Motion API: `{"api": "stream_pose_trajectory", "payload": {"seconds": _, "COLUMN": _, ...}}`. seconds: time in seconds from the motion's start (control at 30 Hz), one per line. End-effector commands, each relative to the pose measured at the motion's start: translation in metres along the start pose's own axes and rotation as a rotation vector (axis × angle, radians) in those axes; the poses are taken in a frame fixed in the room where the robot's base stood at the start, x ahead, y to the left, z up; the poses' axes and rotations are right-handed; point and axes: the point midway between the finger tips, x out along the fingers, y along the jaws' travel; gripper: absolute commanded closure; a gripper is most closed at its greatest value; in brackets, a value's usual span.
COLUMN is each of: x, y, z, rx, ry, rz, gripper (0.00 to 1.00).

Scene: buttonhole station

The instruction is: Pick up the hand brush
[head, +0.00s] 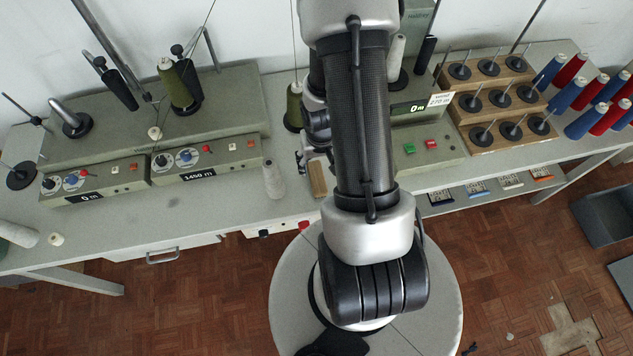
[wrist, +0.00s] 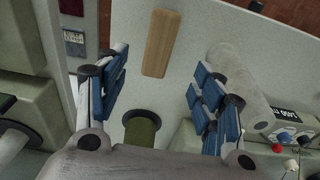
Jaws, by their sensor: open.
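The hand brush, seen as a plain light-brown wooden block, lies on the grey bench top near its front edge. In the head view the brush (head: 318,178) shows just left of my arm, partly covered by it. In the wrist view the brush (wrist: 161,43) lies lengthwise beyond my fingertips, between their lines. Its bristles are not visible. My gripper (wrist: 160,88) is open and empty, with blue pads on both fingers, above the bench and apart from the brush. In the head view my arm hides most of the gripper.
A pale thread cone (head: 273,178) stands left of the brush; in the wrist view it (wrist: 240,85) is close beside my right finger. A green spool (wrist: 142,128) stands between the finger bases. Winding machines (head: 208,158) line the back. Bare bench (head: 225,208) lies front left.

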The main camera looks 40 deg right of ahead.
Motion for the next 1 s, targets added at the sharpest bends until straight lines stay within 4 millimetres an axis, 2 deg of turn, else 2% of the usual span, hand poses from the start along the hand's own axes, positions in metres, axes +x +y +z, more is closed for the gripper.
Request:
{"api": "stream_pose_trajectory", "payload": {"seconds": 0.03, "x": 0.017, "y": 0.0, "z": 0.001, "rx": 0.0, "ry": 0.0, "rz": 0.0, "gripper": 0.38}}
{"api": "stream_pose_trajectory", "payload": {"seconds": 0.23, "x": 0.054, "y": 0.0, "z": 0.001, "rx": 0.0, "ry": -0.002, "rz": 0.0, "gripper": 0.38}}
{"api": "stream_pose_trajectory", "payload": {"seconds": 0.53, "x": 0.075, "y": 0.0, "z": -0.001, "rx": 0.0, "ry": 0.0, "rz": 0.0, "gripper": 0.38}}
{"api": "stream_pose_trajectory", "payload": {"seconds": 0.8, "x": 0.115, "y": 0.001, "z": -0.004, "rx": 0.0, "ry": -0.002, "rz": 0.0, "gripper": 0.38}}
{"api": "stream_pose_trajectory", "payload": {"seconds": 1.0, "x": 0.121, "y": 0.001, "z": -0.004, "rx": 0.0, "ry": 0.0, "rz": 0.0, "gripper": 0.38}}
